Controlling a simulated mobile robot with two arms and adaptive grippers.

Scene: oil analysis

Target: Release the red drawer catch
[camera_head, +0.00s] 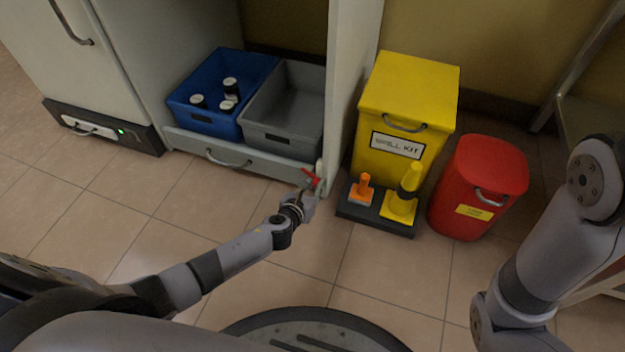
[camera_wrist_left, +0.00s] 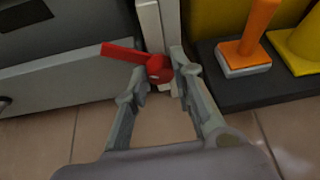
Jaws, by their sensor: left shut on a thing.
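The red drawer catch (camera_head: 311,178) sits at the right end of the drawer front (camera_head: 240,157), low on the cabinet's upright. In the left wrist view the catch (camera_wrist_left: 158,69) has a round hub and a lever that points left and slightly up. My left gripper (camera_head: 307,190) is at the catch. In the left wrist view its two fingers (camera_wrist_left: 160,80) stand either side of the hub and are shut on it. The drawer holds a blue bin and a grey bin. My right arm shows at the right, but its gripper is out of view.
A blue bin (camera_head: 186,114) holds several dark bottles with white caps; the grey bin (camera_head: 309,132) looks empty. Floor in front is clear.

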